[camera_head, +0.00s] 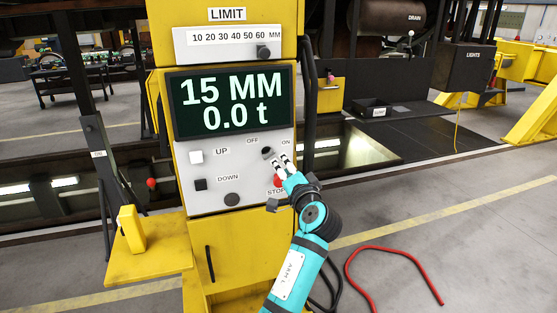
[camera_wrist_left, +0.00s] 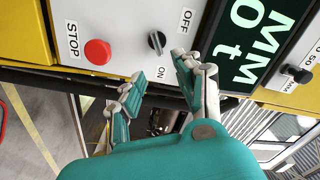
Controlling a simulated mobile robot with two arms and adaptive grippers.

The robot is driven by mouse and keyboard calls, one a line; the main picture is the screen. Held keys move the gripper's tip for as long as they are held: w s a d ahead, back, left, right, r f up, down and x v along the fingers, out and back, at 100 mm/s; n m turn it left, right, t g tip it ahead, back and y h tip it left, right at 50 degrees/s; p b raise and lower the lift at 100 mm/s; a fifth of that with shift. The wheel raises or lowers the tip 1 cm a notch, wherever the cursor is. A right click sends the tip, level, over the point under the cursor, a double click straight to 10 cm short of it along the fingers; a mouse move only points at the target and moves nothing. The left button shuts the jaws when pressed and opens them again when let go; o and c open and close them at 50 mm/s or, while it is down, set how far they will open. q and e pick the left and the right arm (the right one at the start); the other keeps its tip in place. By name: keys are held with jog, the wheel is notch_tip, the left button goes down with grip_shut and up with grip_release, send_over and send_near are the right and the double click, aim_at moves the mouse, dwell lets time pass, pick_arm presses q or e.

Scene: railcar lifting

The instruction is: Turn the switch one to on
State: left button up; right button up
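The black rotary switch (camera_head: 268,152) sits on the light grey panel between the OFF and ON labels, above the red STOP button (camera_head: 279,181). It also shows in the left wrist view (camera_wrist_left: 156,42), with a pale line across its knob; I cannot tell for sure which label it points to. My left gripper (camera_head: 283,163) is just below and right of the switch in the head view. In the wrist view its two fingers (camera_wrist_left: 158,72) are apart with nothing between them, and the knob shows clear beyond the gap. My right gripper is out of view.
The yellow console carries a display (camera_head: 232,102) reading 15 MM and 0.0 t, UP (camera_head: 196,156) and DOWN (camera_head: 200,184) buttons, and a LIMIT knob (camera_head: 264,52). A yellow side shelf (camera_head: 150,258) juts out left. A red hose (camera_head: 400,250) lies on the floor at right.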

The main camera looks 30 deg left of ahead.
pick_arm(q)
jog(key=shift+v, duration=1.5)
jog(key=w+d+f+m+h, duration=0.1)
jog(key=d+f+m+h, duration=0.15)
jog(key=f, duration=0.95)
jog(key=w+d+f+m+h, duration=0.1)
jog(key=d+f+m+h, duration=0.2)
jog(key=f, duration=0.9)
jog(key=s+d+f+g+h, duration=0.2)
jog(key=s+f, duration=0.4)
jog(key=f, duration=0.5)
jog(key=s+d+f+g+h, duration=0.1)
jog(key=s+d+f+h, duration=0.1)
jog(key=s+f, duration=0.7)
jog(key=s+d+f+g+h, duration=0.2)
jog(key=s+f, duration=0.2)
jog(key=f, duration=0.9)
jog(key=s+f+n+g, duration=0.1)
jog(key=s+f, duration=0.4)
jog(key=s, duration=0.7)
jog(key=s+a+f+n+g+h, duration=0.1)
jog(key=s+f, duration=0.4)
jog(key=s, duration=0.8)
jog(key=s+a+f+n+g+h+b, duration=0.1)
jog(key=s+f+n+g, duration=0.2)
jog(key=s, duration=0.9)
notch_tip(320, 180, down, 3)
jog(key=shift+s+r+g, duration=0.2)
jog(key=shift+s+g, duration=0.15)
jog(key=shift+g, duration=0.05)
